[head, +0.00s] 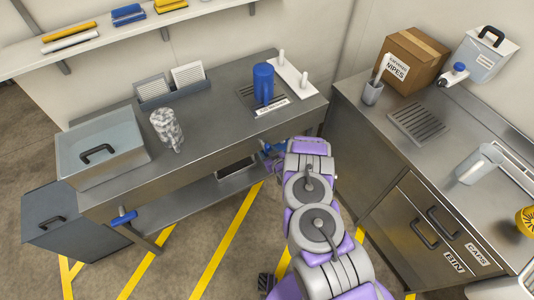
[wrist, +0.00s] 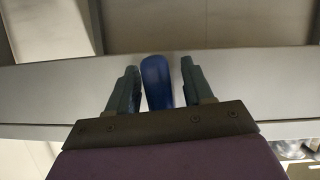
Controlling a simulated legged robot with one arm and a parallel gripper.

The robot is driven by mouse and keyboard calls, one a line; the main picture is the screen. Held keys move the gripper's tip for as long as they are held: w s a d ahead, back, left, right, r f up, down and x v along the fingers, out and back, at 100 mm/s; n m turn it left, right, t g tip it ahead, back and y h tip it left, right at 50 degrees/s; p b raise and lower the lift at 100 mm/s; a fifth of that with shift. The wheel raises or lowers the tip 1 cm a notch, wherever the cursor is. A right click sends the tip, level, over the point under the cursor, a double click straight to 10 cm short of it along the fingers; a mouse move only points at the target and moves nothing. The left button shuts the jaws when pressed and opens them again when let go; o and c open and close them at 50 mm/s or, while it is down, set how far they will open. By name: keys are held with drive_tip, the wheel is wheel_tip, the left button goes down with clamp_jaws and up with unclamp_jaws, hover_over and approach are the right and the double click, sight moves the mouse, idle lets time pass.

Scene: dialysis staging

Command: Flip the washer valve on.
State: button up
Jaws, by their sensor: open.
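A blue valve lever (wrist: 157,82) stands between the two fingers of my gripper (wrist: 159,68) in the wrist view. The gripper is open, with a small gap visible on each side of the lever. In the head view, a bit of blue shows by the bench's right front edge (head: 274,149), beside the end of my arm; my arm hides most of the gripper there. A second blue lever (head: 123,217) sits on the front left of the same bench.
A right counter (head: 425,155) holds a wipes box (head: 411,58) and a jug (head: 480,163). Yellow-striped floor lies open in front.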

drive_tip(key=shift+w+a, duration=0.1)
drive_tip(key=shift+w, duration=0.05)
drive_tip(key=shift+c, duration=0.5)
drive_tip(key=shift+f, duration=0.1)
clamp_jaws()
drive_tip(key=shift+a+m+g, duration=0.15)
drive_tip(key=shift+m+g, duration=0.15)
drive_tip(key=shift+m, duration=0.1)
drive_tip(key=shift+o, duration=0.5)
unclamp_jaws()
